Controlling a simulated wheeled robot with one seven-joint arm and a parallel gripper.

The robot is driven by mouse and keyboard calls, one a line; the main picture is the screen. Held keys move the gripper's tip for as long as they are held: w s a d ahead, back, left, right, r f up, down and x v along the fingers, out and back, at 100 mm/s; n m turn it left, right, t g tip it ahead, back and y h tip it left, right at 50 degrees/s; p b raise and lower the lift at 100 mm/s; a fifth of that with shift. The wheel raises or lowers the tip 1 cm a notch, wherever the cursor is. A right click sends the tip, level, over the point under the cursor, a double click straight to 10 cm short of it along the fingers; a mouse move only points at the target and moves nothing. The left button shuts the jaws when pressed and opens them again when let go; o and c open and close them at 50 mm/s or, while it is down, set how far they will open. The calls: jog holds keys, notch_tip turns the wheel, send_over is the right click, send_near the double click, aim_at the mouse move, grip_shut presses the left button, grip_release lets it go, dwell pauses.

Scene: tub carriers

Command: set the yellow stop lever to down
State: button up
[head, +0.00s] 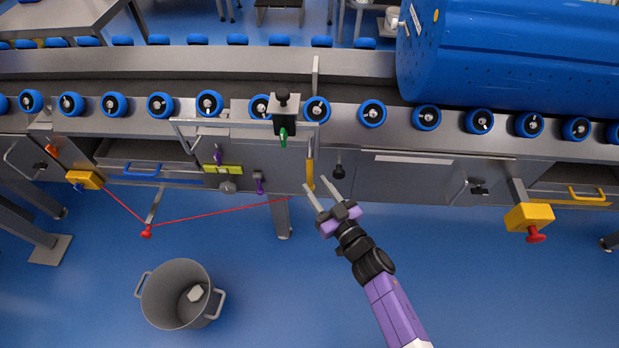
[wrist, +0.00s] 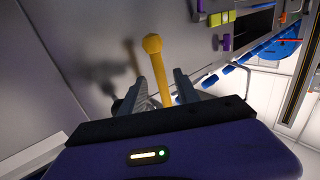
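The yellow stop lever (head: 310,174) is on the front panel below the conveyor. In the head view its bar runs nearly vertically. The gripper (wrist: 162,88) also looks open in the wrist view. I see no clear contact between the fingers and the lever. The shaft's far end is hidden behind the gripper body in the wrist view.
A black knob (head: 338,172) sits just right of the lever. A red cord (head: 220,213) runs below. A grey tub (head: 177,267) stands on open blue floor. A blue drum (head: 510,60) lies on the conveyor.

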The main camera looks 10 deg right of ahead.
aim_at(311, 180)
jog(key=shift+b+x, duration=0.45)
jog(key=shift+x, duration=1.7)
jog(key=shift+c, duration=0.2)
grip_shut()
